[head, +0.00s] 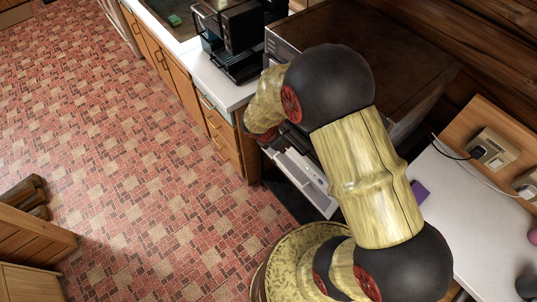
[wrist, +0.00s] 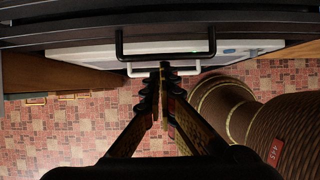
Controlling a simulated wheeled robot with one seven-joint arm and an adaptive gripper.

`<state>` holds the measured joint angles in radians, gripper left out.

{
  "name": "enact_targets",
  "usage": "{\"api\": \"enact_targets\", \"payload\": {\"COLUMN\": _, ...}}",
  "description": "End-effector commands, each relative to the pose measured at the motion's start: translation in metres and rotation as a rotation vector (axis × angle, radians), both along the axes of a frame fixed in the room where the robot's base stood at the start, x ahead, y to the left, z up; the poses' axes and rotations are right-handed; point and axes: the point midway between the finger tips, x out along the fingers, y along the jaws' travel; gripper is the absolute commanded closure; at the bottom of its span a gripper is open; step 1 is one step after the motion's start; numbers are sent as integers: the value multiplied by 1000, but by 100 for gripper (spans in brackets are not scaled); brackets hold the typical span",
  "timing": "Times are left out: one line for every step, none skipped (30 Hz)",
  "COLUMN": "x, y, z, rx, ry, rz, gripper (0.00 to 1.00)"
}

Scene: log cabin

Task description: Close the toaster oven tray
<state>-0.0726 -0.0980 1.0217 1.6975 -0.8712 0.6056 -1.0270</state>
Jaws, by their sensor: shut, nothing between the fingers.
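My gripper is mostly hidden behind my own arm in the head view. In the wrist view my gripper (wrist: 164,68) is shut and empty, its fingertips at a pale handle bar (wrist: 140,73). I cannot tell whether they touch it. A dark handle (wrist: 122,42) is just above that bar, on a pale front panel (wrist: 90,54). In the head view a pale panel (head: 318,196) shows below my arm, beside the large brown-topped unit (head: 400,35). I cannot tell for sure which part is the toaster oven tray or how far out it is.
A black appliance (head: 236,30) stands on the white counter (head: 207,72) over wooden cabinets (head: 219,128). A white worktop (head: 460,215) with wall sockets (head: 490,150) is at the right. The tiled floor (head: 120,130) is open at the left.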

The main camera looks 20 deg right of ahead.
Motion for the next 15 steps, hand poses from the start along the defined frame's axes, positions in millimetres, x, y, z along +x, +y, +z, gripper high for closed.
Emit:
{"api": "enact_targets", "payload": {"x": 2, "y": -8, "z": 0, "rx": 0, "ry": 0, "rz": -3, "gripper": 100}}
{"api": "enact_targets", "payload": {"x": 3, "y": -11, "z": 0, "rx": 0, "ry": 0, "rz": -2, "gripper": 100}}
{"api": "enact_targets", "payload": {"x": 4, "y": -15, "z": 0, "rx": 0, "ry": 0, "rz": -1, "gripper": 100}}
{"api": "enact_targets", "payload": {"x": 5, "y": -18, "z": 0, "rx": 0, "ry": 0, "rz": -1, "gripper": 100}}
{"api": "enact_targets", "payload": {"x": 6, "y": -20, "z": 0, "rx": 1, "ry": 0, "rz": -1, "gripper": 100}}
{"api": "enact_targets", "payload": {"x": 6, "y": -22, "z": 0, "rx": 1, "ry": 0, "rz": -1, "gripper": 100}}
{"api": "enact_targets", "payload": {"x": 7, "y": -23, "z": 0, "rx": 0, "ry": 0, "rz": 0, "gripper": 100}}
{"api": "enact_targets", "payload": {"x": 7, "y": -24, "z": 0, "rx": 0, "ry": 0, "rz": 0, "gripper": 100}}
{"api": "enact_targets", "payload": {"x": 7, "y": -25, "z": 0, "rx": 0, "ry": 0, "rz": 0, "gripper": 100}}
{"api": "enact_targets", "payload": {"x": 7, "y": -26, "z": 0, "rx": 0, "ry": 0, "rz": 1, "gripper": 100}}
{"api": "enact_targets", "payload": {"x": 8, "y": -26, "z": 0, "rx": 0, "ry": 0, "rz": 1, "gripper": 100}}
{"api": "enact_targets", "payload": {"x": 8, "y": -26, "z": 0, "rx": 0, "ry": 0, "rz": 1, "gripper": 100}}
{"api": "enact_targets", "payload": {"x": 8, "y": -26, "z": 0, "rx": 0, "ry": 0, "rz": 1, "gripper": 100}}
{"api": "enact_targets", "payload": {"x": 8, "y": -26, "z": 0, "rx": 0, "ry": 0, "rz": 1, "gripper": 100}}
{"api": "enact_targets", "payload": {"x": 8, "y": -26, "z": 0, "rx": -1, "ry": -1, "rz": 1, "gripper": 100}}
